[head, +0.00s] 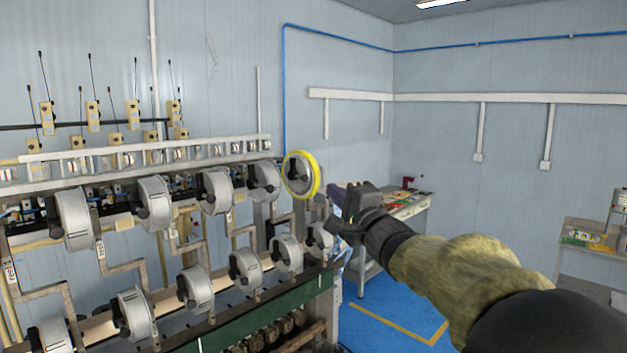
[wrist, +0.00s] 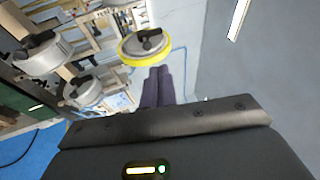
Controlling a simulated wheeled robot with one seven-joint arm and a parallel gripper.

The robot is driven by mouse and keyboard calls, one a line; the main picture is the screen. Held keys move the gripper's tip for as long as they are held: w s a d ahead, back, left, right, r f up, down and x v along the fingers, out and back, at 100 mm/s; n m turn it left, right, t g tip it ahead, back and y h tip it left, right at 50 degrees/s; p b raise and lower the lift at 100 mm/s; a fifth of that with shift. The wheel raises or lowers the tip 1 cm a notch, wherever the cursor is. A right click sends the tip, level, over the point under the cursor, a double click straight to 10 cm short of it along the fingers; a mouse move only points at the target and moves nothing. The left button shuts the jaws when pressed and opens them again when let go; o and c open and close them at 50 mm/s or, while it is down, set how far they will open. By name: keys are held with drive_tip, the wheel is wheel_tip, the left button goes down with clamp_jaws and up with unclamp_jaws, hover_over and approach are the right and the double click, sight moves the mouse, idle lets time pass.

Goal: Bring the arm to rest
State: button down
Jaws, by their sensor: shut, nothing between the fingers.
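My gripper (head: 337,194) is at the end of my arm, which reaches in from the lower right in the head view. Its fingers are shut with nothing between them. They also show in the wrist view (wrist: 157,84), pointing toward the coil winder. The coil winder (head: 160,205) fills the left half of the head view, with two rows of grey round spools. The upper-row spool with a yellow rim (head: 303,175) is just left of my fingertips. It also shows in the wrist view (wrist: 144,46), just beyond the fingertips, with a gap seemingly between them.
A small table (head: 405,212) with tools stands behind my gripper. A shelf with boxes (head: 590,240) is at the right edge. The blue floor (head: 375,325) with a yellow line is bare below my arm. Open room lies between the winder and the right wall.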

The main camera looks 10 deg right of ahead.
drive_tip(key=shift+s, duration=0.15)
drive_tip(key=shift+f, duration=0.1)
drive_tip(key=s+d+f+n+g+h+b, duration=0.1)
drive_tip(key=s+f+n+g+h+b, duration=0.15)
drive_tip(key=f, duration=1.15)
drive_tip(key=s+d+f+n+g+h+b, duration=0.1)
drive_tip(key=s+f+n+g+h+b, duration=0.2)
drive_tip(key=f, duration=1.2)
drive_tip(key=s+a+f+n+g+b, duration=0.1)
drive_tip(key=s+f+n+g+b, duration=0.2)
drive_tip(key=s+f, duration=0.7)
drive_tip(key=s+a+f+n+g+h+b, duration=0.1)
drive_tip(key=s+a+f+n+g+b, duration=0.1)
drive_tip(key=s+f+n+g, duration=0.3)
drive_tip(key=s+f+g+b, duration=0.1)
drive_tip(key=s+f+g, duration=0.2)
drive_tip(key=s+f, duration=0.3)
wheel_tip(320, 180, down, 2)
drive_tip(key=shift+n, duration=0.35)
